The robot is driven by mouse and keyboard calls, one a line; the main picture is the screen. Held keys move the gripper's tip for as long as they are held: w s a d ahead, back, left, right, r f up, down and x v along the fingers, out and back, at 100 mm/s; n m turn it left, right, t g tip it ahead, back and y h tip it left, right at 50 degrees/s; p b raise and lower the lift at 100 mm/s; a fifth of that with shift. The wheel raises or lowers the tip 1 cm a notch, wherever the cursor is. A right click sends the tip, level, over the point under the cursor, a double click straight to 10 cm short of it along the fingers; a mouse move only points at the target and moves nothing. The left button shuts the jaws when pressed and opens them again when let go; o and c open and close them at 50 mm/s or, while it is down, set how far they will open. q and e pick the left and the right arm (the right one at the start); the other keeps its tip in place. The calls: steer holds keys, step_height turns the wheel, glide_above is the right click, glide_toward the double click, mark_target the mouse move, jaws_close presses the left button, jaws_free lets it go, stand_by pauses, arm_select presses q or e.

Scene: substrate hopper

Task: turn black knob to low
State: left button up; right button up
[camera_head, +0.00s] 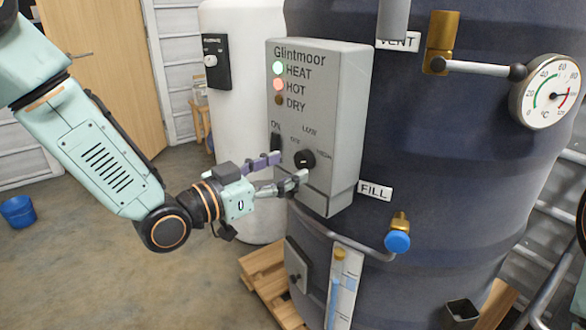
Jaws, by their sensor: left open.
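The black knob (304,159) is on the lower front of a grey control box marked Glintmoor (328,95). OFF, LOW and HIGH labels sit around it, with LOW above. Its pointer is too small to read surely. My left gripper (292,167) comes in from the left, open, with its fingertips close to the knob. One fingertip is left of the knob and the other just below it. I cannot tell whether either touches. My right gripper is not in view.
A black ON switch (276,141) is left of the knob. The box is on a dark blue tank (450,160) with a dial gauge (548,92) and blue-handled valve (398,240). Floor at left is mostly clear.

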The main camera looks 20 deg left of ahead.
mark_target(300, 162)
arm_select(q)
steer(key=shift+b+x, duration=0.35)
steer(key=shift+x, duration=1.2)
steer(key=shift+c, duration=0.5)
steer(key=c, duration=1.1)
